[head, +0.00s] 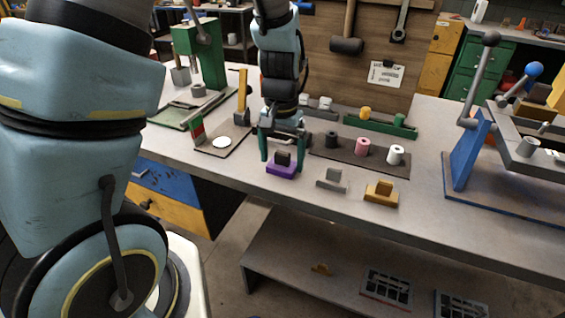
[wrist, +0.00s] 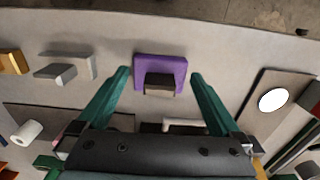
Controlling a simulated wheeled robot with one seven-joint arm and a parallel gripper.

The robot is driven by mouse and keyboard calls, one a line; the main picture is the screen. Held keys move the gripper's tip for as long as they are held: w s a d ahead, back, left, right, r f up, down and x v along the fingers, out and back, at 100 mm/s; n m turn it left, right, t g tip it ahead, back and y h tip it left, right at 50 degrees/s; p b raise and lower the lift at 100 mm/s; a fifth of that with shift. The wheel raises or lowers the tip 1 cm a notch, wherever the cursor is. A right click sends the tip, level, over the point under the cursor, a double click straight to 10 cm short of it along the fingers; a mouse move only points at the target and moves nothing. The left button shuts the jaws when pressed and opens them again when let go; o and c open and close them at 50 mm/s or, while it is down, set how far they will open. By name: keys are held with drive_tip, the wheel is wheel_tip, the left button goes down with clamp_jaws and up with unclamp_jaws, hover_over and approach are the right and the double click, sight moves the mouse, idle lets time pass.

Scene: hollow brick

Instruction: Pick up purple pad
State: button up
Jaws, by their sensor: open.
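The purple pad (head: 281,171) lies near the front edge of the grey bench in the head view, with a dark block on its top. In the wrist view the purple pad (wrist: 160,70) sits ahead of and between the green fingertips, and its dark block (wrist: 160,85) points toward my gripper. My gripper (head: 283,155) is just above the pad in the head view. It is open and empty, with one finger to each side of the pad in the wrist view (wrist: 160,74). I cannot tell how far the fingertips are above the bench.
A grey pad (head: 332,181) and an orange-yellow pad (head: 381,193) lie to the right. Behind them a dark mat (head: 345,154) holds black, pink and white rolls. To the left, another mat (head: 213,143) holds a white disc. A blue press stand (head: 470,155) is far right.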

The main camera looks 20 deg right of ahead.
sight(282, 154)
drive_tip(key=shift+f, duration=0.45)
drive_tip(key=c, duration=1.2)
wheel_tip(282, 154, up, 10)
drive_tip(key=shift+b, duration=0.6)
drive_tip(key=shift+c, duration=0.2)
